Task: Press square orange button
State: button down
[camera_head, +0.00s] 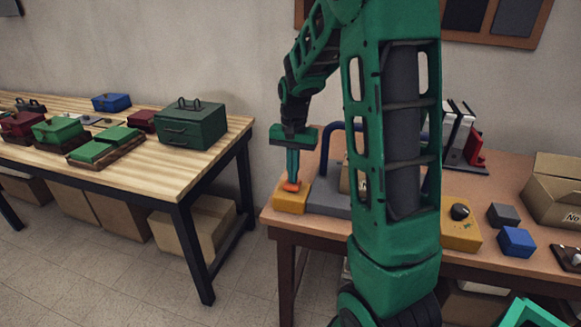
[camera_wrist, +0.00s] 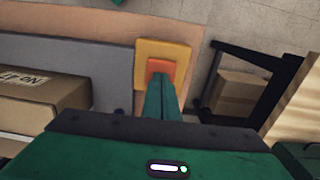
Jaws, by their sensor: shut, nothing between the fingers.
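The square orange button (camera_head: 291,186) sits on top of a yellow-orange base (camera_head: 288,202) at the left end of the brown table. The button also shows in the wrist view (camera_wrist: 161,68), in the middle of its base (camera_wrist: 146,52). My gripper (camera_head: 292,178) is shut and empty and points straight down over the button. Its fingertips (camera_wrist: 160,78) look to be at or touching the button's top and cover part of it. I cannot tell whether the button is pushed down.
A grey block (camera_head: 327,199) stands just right of the base. Farther right are a yellow box with a black knob (camera_head: 460,222), a blue block (camera_head: 516,241) and a cardboard box (camera_head: 557,190). A wooden table (camera_head: 150,163) with toolboxes stands left, across a floor gap.

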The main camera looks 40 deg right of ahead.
jog(key=shift+f, duration=0.1)
jog(key=shift+f, duration=0.9)
jog(key=shift+s+f, duration=0.3)
jog(key=shift+s, duration=0.2)
jog(key=shift+w+r, duration=0.35)
jog(key=shift+r, duration=0.15)
notch_tip(320, 180, up, 14)
jog(key=shift+w, duration=0.15)
jog(key=s+a+f+n, duration=0.1)
jog(key=s+f, duration=0.1)
jog(key=s, duration=0.7)
jog(key=s+a+f+n, duration=0.1)
jog(key=s+f, duration=0.1)
jog(key=s, duration=0.8)
jog(key=s+a+f+n, duration=0.1)
jog(key=s+f+n, duration=0.1)
jog(key=s, duration=0.7)
jog(key=shift+s+a+f, duration=0.3)
